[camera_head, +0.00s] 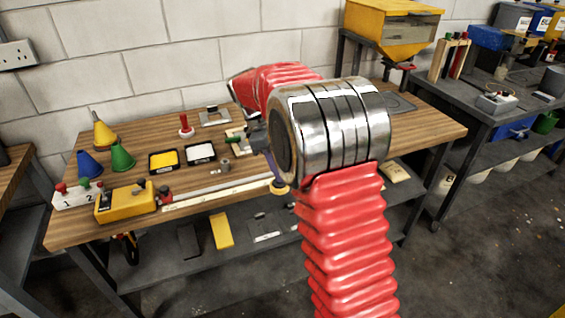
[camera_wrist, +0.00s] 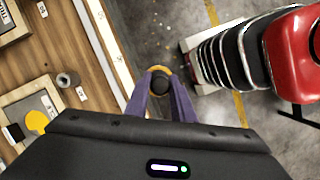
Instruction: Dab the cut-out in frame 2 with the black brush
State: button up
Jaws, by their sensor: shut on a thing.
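My gripper (camera_wrist: 160,92) has its two purple fingers shut on a round black thing with a yellow rim, seen end-on, which I take as the black brush (camera_wrist: 160,80). In the wrist view a framed grey plate (camera_wrist: 45,100) with a black knob and a yellow patch lies to the left, apart from the brush. Its number is not readable, so I cannot tell which is frame 2.
A small grey cylinder (camera_wrist: 65,80) stands near the plate.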

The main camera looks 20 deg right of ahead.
jog(key=m, duration=0.1)
jog(key=a+f+m, duration=0.1)
jog(key=shift+s+a+m+g+y, duration=0.2)
jog(key=shift+m+g+y, duration=0.1)
jog(key=shift+m+g, duration=0.1)
jog(key=s+a+f+m+g+y, duration=0.1)
jog(key=a+f+m+y, duration=0.1)
jog(key=a+f+m, duration=0.5)
jog(key=shift+a+f+m+y, duration=0.35)
jog(key=shift+f+m, duration=0.2)
jog(key=shift+m, duration=0.55)
jog(key=shift+s, duration=0.15)
